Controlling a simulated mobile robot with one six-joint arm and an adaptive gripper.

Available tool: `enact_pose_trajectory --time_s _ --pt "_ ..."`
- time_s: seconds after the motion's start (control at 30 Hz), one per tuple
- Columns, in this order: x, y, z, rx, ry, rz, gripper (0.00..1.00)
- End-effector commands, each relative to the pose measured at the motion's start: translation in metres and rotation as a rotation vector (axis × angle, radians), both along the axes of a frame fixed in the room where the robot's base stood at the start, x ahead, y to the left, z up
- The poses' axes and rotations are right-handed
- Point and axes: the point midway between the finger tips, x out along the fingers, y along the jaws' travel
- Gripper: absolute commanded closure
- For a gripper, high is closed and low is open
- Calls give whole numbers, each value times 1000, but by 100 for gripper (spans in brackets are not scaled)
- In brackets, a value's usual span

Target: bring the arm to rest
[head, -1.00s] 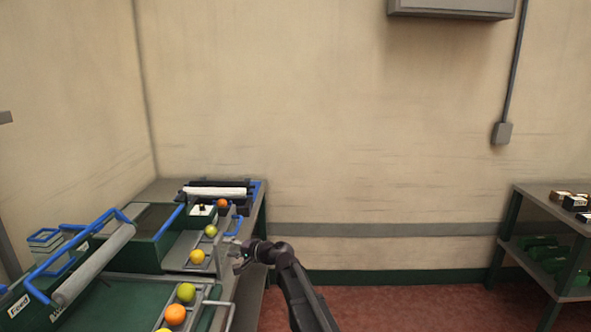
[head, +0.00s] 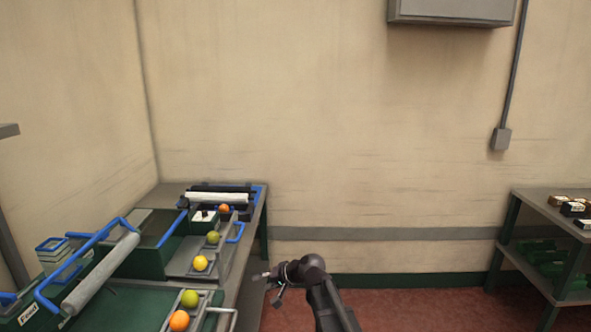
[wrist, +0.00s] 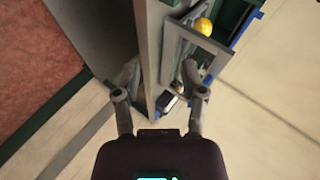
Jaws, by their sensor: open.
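My gripper (head: 268,287) is open and empty. In the head view it hangs in the air just right of the sorting bench's (head: 229,272) right edge, apart from the fruit. The wrist view also shows my gripper (wrist: 158,90), its two fingers spread with nothing between them. My dark arm reaches up to it from the bottom of the head view.
Several oranges and green fruit, such as a yellow one (head: 200,263) and an orange one (head: 179,320), lie in trays on the bench. A roller (head: 100,275) with blue rails stands at left. A shelf (head: 553,212) stands far right. Red floor lies open between.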

Motion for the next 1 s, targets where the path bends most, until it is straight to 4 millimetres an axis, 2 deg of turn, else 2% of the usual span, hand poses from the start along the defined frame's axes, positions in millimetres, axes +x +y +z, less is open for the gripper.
enact_pose_trajectory --time_s 0.03,0.33,0.5,0.6,0.7,0.8,1.0 --pt "-17 -19 2 -61 6 10 46" --pt "-92 -127 -16 -447 98 68 46" --pt "-140 -191 -16 -658 186 82 46" --pt "-165 -222 -14 -761 239 84 46" --pt "-184 -246 -11 -839 284 83 46" --pt "-195 -260 -9 -889 315 81 46" --pt "-201 -269 -8 -919 334 80 46"
